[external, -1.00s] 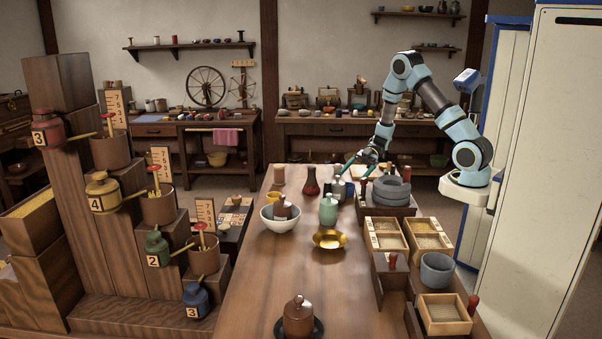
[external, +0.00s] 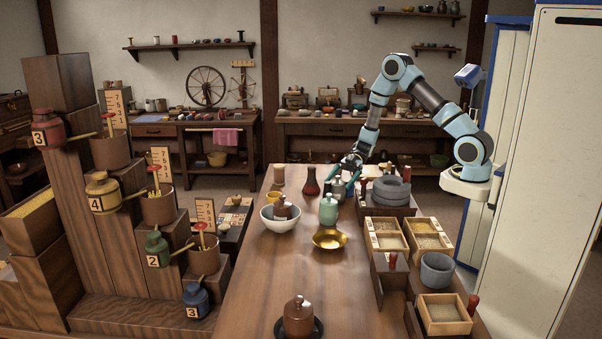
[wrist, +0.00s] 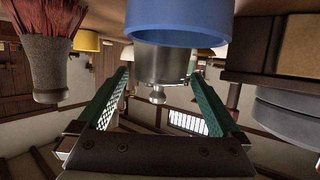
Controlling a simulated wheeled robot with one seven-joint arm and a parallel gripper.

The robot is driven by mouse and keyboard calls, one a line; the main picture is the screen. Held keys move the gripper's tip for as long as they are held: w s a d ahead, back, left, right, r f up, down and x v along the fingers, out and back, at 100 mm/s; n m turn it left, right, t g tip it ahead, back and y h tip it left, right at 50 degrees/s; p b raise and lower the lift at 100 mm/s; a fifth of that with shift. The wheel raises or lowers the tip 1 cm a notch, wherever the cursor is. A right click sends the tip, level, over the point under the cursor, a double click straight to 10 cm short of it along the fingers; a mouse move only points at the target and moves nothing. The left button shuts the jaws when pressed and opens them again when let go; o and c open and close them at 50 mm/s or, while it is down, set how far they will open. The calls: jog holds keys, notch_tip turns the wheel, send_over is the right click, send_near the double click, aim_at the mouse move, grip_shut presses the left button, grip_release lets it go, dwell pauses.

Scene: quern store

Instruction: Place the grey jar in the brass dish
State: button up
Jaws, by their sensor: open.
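The grey jar (external: 340,192) stands on the table behind the green jar (external: 328,211). The wrist view shows it as a metallic grey body with a small knob (wrist: 158,92), between my open fingers and beyond them; a blue round thing (wrist: 178,18) covers part of it. My gripper (external: 344,177) is open and empty at the jar's top in the external view, also seen in the wrist view (wrist: 158,78). I cannot tell whether the fingers touch the jar. The brass dish (external: 329,240) is empty, in front of the green jar.
A white bowl (external: 267,221) holding a brown jar stands left of the dish. A dark red vase-like thing (external: 311,182) is left of my gripper, grey stones (external: 390,190) right. Trays (external: 428,233) line the right edge. The table's front middle is clear, except for a lidded brown jar (external: 298,318).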

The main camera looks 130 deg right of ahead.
aim_at(334, 190)
jog(key=x, duration=0.2)
jog(key=p+x, duration=0.1)
jog(key=x, duration=0.2)
jog(key=shift+s+f, duration=0.15)
jog(key=shift+f, duration=0.15)
grip_shut()
dwell(0.5)
